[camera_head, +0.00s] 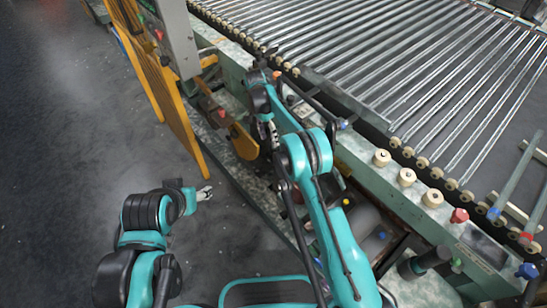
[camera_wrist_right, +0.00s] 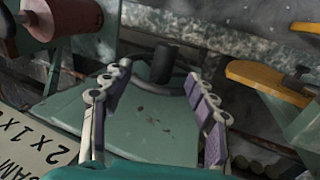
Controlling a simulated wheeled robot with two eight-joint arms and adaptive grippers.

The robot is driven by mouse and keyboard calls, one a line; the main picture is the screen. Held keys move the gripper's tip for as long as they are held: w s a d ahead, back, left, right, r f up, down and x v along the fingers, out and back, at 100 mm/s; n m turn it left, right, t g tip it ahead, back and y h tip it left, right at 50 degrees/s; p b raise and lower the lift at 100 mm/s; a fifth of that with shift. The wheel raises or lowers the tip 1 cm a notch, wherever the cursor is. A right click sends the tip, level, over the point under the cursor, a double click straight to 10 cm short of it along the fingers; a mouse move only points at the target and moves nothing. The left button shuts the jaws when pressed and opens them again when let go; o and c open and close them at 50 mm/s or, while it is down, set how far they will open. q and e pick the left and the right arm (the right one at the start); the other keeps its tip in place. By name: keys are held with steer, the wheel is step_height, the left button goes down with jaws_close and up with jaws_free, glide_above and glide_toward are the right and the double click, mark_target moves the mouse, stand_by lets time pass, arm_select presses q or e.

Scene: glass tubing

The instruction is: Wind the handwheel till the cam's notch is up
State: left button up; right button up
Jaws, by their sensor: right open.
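My right gripper (camera_head: 270,134) hangs beside the green machine frame, partly hidden by my own arm. In the right wrist view its two padded fingers (camera_wrist_right: 156,105) are wide apart with nothing between them. A dark knob with a dark curved piece (camera_wrist_right: 162,63) stands beyond the fingertips. It may belong to the handwheel, but I cannot tell. An ochre-yellow flat piece (camera_head: 243,141) is just left of my right gripper; what looks like the same piece (camera_wrist_right: 270,76) shows at right in the wrist view. I cannot make out the cam's notch. My left gripper (camera_head: 206,193) is small, over the floor.
A bed of glass tubes on rollers (camera_head: 400,60) fills the upper right. Cream knobs (camera_head: 407,177) and a red knob (camera_head: 459,216) line the frame. A tall yellow panel (camera_head: 160,85) stands at the upper left. The floor at left is clear. A lettered plate (camera_wrist_right: 40,145) shows close to the wrist.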

mark_target(272, 155)
steer(key=b+x, duration=0.1)
steer(key=x, duration=0.2)
steer(key=b+x, duration=0.1)
steer(key=x, duration=0.3)
steer(key=w+b+x, duration=0.1)
steer(key=x, duration=0.2)
steer(key=shift+a+f+b, duration=0.3)
steer(key=shift+f+b, duration=0.05)
steer(key=shift+f, duration=0.05)
steer(key=shift+s+d+f, duration=0.1)
steer(key=shift+s+f, duration=0.1)
steer(key=shift+f, duration=0.25)
jaws_close()
